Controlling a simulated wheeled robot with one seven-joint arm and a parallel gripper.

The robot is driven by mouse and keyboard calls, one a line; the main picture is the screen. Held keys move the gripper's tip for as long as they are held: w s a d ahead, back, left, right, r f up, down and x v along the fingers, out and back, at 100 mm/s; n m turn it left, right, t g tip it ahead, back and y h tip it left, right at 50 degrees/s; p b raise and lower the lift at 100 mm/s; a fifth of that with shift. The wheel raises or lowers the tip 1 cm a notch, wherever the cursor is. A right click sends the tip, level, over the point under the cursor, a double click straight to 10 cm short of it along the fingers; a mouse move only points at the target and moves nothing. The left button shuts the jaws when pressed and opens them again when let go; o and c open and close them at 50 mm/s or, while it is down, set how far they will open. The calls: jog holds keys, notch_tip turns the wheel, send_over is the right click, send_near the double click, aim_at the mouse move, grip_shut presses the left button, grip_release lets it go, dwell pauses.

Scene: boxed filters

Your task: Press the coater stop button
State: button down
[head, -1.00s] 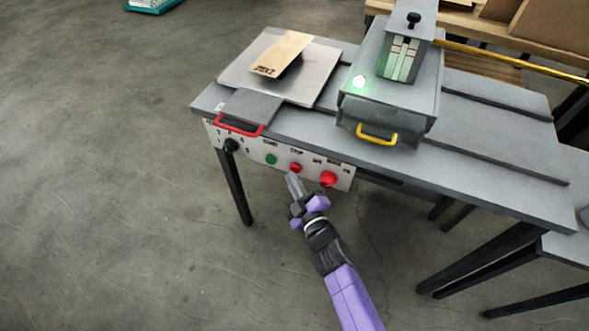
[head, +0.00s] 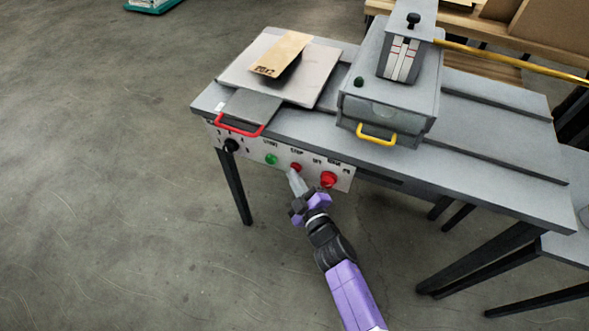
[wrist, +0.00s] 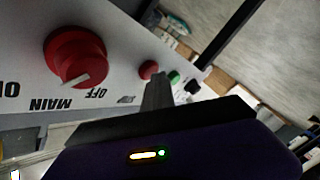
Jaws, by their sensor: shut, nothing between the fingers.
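The red stop button (head: 296,167) sits on the white control panel (head: 343,183) on the front of the coater (head: 470,150), under the STOP label. It also shows in the wrist view (wrist: 148,69), just beyond my fingertips. My gripper (head: 294,178) is shut and empty, its tips right at the lower edge of the stop button; whether they touch it I cannot tell. The green start button (head: 271,159) is to its left. The larger red main knob (head: 328,179) is to its right and shows big in the wrist view (wrist: 75,57). The lamp (head: 359,82) on the coater's housing is dark.
A black knob (head: 231,145) is at the panel's left end. A red handle (head: 238,128) and a yellow handle (head: 377,139) stick out above the panel. The floor left of the table is clear.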

dwell(0.4)
jog(key=shift+s+a, duration=0.3)
jog(key=shift+s, duration=0.55)
jog(key=shift+b, duration=0.3)
jog(key=s+b, duration=0.1)
jog(key=s+a+b, duration=0.1)
jog(key=s, duration=0.1)
jog(key=s+b, duration=0.1)
jog(key=shift+s+a, duration=0.35)
jog(key=shift+a, duration=0.05)
dwell(0.3)
